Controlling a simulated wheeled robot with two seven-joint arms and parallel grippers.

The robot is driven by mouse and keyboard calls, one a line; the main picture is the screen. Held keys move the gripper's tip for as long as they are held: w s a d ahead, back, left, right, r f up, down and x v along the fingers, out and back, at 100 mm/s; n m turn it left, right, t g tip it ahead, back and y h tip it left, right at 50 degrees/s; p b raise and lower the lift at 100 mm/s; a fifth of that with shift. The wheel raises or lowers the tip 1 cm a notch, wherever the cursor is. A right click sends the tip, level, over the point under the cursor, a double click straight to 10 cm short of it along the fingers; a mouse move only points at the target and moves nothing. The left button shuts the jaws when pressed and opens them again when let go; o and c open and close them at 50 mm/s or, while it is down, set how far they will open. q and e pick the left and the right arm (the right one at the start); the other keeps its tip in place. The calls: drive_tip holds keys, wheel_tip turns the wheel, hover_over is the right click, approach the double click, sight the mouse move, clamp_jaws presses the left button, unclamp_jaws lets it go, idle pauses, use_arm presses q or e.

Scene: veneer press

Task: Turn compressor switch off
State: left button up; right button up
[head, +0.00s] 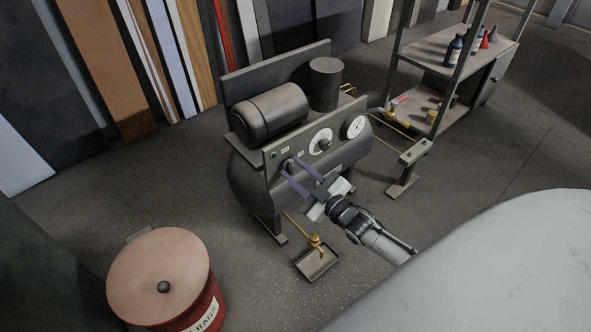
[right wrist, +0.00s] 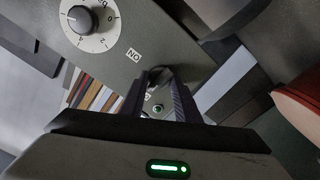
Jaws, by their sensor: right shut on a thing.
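The compressor (head: 300,170) stands on the floor in the middle of the head view, with a grey control panel on its front. My right gripper (head: 290,166) reaches the panel's left part, its two purple fingers around the dark compressor switch (right wrist: 158,75). It is shut on that switch, whose position I cannot tell because the fingers partly hide it. An ON label (right wrist: 133,54) sits beside the switch on the dial side. A green lamp (head: 273,155) is on the panel's left end and shows between the fingers in the right wrist view (right wrist: 158,109). My left gripper is out of view.
A numbered dial knob (head: 321,142) and a round gauge (head: 355,127) sit right of the switch. A drain tray (head: 316,262) lies below the compressor. A red rag drum (head: 160,275) stands at lower left, a shelf (head: 455,70) at upper right.

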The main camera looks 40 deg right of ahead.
drive_tip(key=shift+r+n, duration=0.1)
drive_tip(key=shift+n, duration=0.7)
drive_tip(key=o, duration=1)
drive_tip(key=shift+o, duration=0.2)
